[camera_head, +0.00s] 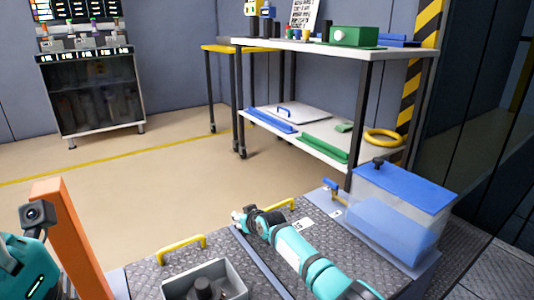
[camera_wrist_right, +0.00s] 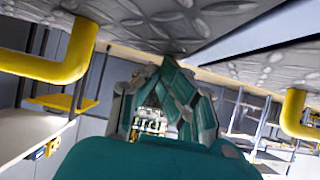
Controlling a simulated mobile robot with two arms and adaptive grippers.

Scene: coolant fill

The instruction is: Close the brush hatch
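The deck holds tread-plate panels with yellow handles, one handle at the left (camera_head: 181,247) and one farther right (camera_head: 275,207), partly behind my right gripper. I cannot tell for sure which panel is the brush hatch. An open grey box (camera_head: 238,284) with a dark round part in it shows at the bottom. My right gripper (camera_head: 237,217) is above the deck near the right handle. In the right wrist view its fingers (camera_wrist_right: 172,64) converge by the tread plate, with nothing seen between them, and yellow handles show on both sides. My left wrist shows at the lower left; its fingers are out of view.
An orange post (camera_head: 75,235) stands beside my left arm. A clear tank with a blue lid (camera_head: 405,187) stands right of my right arm. A two-tier table (camera_head: 330,49) and a dark cabinet (camera_head: 92,92) stand farther back. Open floor lies between.

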